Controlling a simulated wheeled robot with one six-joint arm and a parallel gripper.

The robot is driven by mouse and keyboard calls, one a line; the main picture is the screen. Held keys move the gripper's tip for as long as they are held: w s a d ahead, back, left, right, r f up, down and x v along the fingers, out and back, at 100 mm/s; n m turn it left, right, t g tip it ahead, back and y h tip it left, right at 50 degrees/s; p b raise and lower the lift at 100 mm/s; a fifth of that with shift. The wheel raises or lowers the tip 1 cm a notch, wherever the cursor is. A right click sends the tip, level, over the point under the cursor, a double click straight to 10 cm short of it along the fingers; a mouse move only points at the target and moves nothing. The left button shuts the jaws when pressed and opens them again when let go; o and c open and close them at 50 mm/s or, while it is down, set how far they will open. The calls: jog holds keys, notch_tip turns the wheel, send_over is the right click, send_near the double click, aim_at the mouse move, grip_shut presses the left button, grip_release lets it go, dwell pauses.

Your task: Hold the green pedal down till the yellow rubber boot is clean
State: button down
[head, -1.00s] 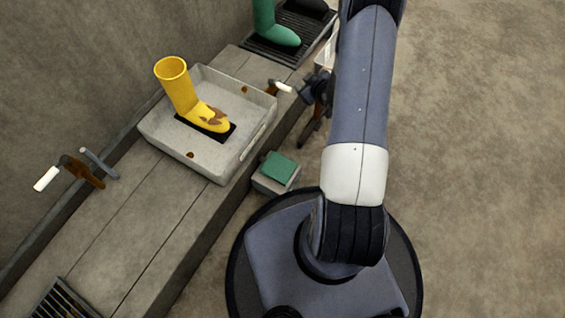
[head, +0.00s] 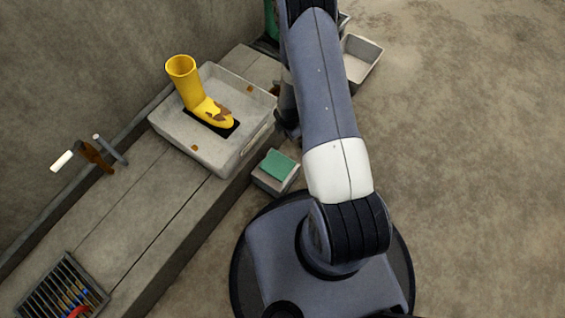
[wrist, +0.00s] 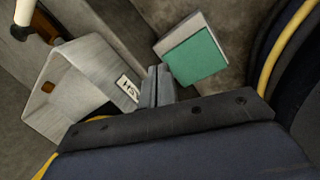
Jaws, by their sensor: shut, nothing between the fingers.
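The yellow rubber boot (head: 190,90) stands upright on a dark patch in the pale grey basin (head: 255,96). Brown mud shows on its foot. The green pedal (head: 278,165) tops a grey block on the floor in front of the basin. In the wrist view the green pedal (wrist: 196,58) lies just right of my fingertips, and the basin wall (wrist: 85,85) with a small label is to their left. My gripper (wrist: 159,72) is shut and empty, apart from the pedal in the picture; its height over it is hard to judge. In the head view my arm hides the gripper.
The basin sits on a long stone ledge (head: 150,215) along the wall. A white-handled crank (head: 85,158) is left of it, and a grate (head: 62,292) lies at the lower left. A grey tray (head: 362,60) is behind my arm. The floor at right is clear.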

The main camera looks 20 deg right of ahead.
aim_at(282, 167)
jog(key=s+a+n+g+p, duration=0.1)
jog(key=s+a+n+g, duration=0.1)
jog(key=s+a+n, duration=0.1)
jog(key=shift+s+a+n+g, duration=0.35)
jog(key=shift+s+n, duration=0.35)
jog(key=shift+s, duration=0.45)
notch_tip(282, 167, down, 14)
jog(key=b, duration=0.4)
jog(key=shift+b, duration=0.35)
